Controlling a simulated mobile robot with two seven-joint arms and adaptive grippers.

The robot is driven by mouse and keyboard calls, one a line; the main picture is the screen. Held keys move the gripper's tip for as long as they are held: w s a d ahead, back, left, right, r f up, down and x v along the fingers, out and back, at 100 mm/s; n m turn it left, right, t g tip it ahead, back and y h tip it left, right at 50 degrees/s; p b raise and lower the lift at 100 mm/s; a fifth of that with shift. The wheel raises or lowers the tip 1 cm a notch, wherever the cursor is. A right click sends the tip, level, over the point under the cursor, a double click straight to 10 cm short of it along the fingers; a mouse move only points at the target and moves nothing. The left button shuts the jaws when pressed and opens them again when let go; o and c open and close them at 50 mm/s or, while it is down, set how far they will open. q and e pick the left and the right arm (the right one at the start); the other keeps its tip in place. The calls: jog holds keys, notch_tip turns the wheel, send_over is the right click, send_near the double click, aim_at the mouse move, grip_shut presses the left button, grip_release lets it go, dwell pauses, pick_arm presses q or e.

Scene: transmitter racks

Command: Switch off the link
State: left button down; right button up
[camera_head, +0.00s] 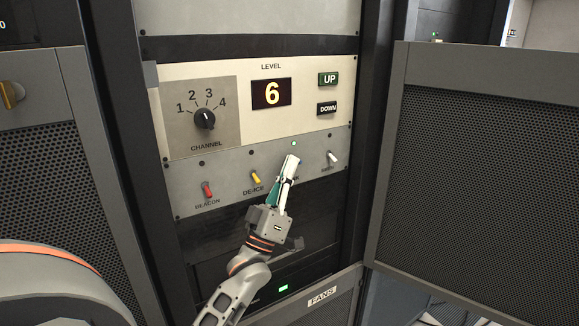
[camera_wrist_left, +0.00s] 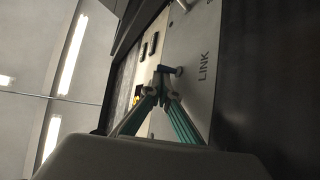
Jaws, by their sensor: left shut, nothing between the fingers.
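The grey switch panel (camera_head: 225,172) carries a row of toggle switches. In the wrist view the link switch (camera_wrist_left: 166,69) is a small blue lever beside the printed word LINK (camera_wrist_left: 207,67). In the head view my gripper mostly hides this switch and its label. A green lamp (camera_head: 293,143) above it is lit. My left gripper (camera_head: 292,160) is shut and empty, with its fingertips at the switch. The fingertips also show in the wrist view (camera_wrist_left: 160,88), close to the blue lever; I cannot tell whether they touch. My right gripper is not in view.
A red beacon switch (camera_head: 207,189) and a yellow de-ice switch (camera_head: 256,178) sit to the left, and a white switch (camera_head: 333,157) to the right. Above are the channel knob (camera_head: 205,118) and a level display (camera_head: 271,93) reading 6. A mesh door (camera_head: 470,170) stands at the right.

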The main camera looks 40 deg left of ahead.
pick_arm(q)
jog(key=shift+f+p, duration=0.5)
jog(key=shift+p, duration=0.05)
dwell(0.7)
jog(key=v, duration=1.2)
jog(key=shift+r, duration=0.1)
